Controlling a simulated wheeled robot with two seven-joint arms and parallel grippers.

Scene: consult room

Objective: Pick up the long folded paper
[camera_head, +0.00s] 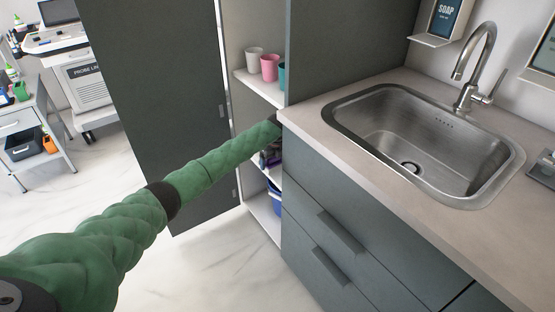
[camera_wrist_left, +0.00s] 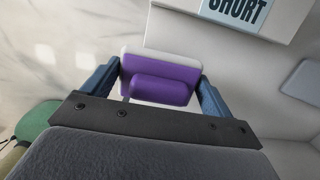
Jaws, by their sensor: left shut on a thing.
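My left gripper (camera_head: 273,143) reaches into the open tall cabinet, and the cabinet's edge and shadow partly hide its jaws in the head view. My right gripper is not in view.
A box labelled SHORT (camera_wrist_left: 240,17) is close by in the wrist view. The open door (camera_head: 165,110) is left, the counter (camera_head: 325,125) right.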

